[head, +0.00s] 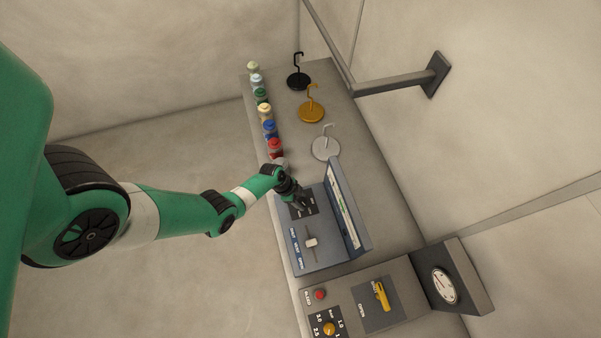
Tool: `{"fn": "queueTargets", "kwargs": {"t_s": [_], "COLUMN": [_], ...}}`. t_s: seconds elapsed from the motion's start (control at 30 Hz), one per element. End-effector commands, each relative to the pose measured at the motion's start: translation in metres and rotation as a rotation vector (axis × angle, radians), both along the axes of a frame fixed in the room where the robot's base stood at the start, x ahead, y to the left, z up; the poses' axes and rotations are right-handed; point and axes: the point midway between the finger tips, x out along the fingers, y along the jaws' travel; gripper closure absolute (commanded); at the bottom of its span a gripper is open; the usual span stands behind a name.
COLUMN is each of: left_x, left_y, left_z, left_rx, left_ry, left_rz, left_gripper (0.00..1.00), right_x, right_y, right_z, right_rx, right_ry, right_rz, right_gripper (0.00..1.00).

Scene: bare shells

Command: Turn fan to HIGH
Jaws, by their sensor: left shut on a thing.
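A blue-grey console (325,256) stands on the grey bench. It has a dark plate (316,196) with small white labels too small to read. My left gripper (303,204) is over this plate, reaching in from the left, shut on a small control there that I take for the fan knob. The gripper hides the knob, so its setting cannot be seen. A pale slider handle (311,242) sits below the plate, clear of the gripper. My right gripper is not in view.
An upright panel (345,210) stands along the console's right side. A lower panel holds a red button (320,294), an orange knob (329,328), a yellow lever (381,296) and a gauge (443,284). Several coloured bottles (269,130) and hooked discs (312,112) stand farther back.

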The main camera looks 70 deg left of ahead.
Motion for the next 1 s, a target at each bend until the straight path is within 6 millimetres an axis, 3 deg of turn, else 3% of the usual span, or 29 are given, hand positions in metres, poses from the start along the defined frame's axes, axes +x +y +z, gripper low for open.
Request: {"fn": "queueTargets", "kwargs": {"t_s": [0.37, 0.7, 1.0], "left_x": [0.002, 0.003, 0.004], "left_y": [0.003, 0.004, 0.004], "left_z": [-0.001, -0.003, -0.002], "left_rx": [0.001, 0.002, 0.003], "left_ry": [0.0, 0.0, 0.0], "left_rz": [-0.357, -0.635, -0.771], "left_gripper": [1.0, 1.0, 1.0], "right_x": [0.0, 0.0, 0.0], "right_y": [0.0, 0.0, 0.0], "right_z": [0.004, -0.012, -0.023], "right_rx": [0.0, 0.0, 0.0], "right_ry": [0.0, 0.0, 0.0], "right_rz": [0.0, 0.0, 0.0], "right_gripper": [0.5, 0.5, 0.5]}}
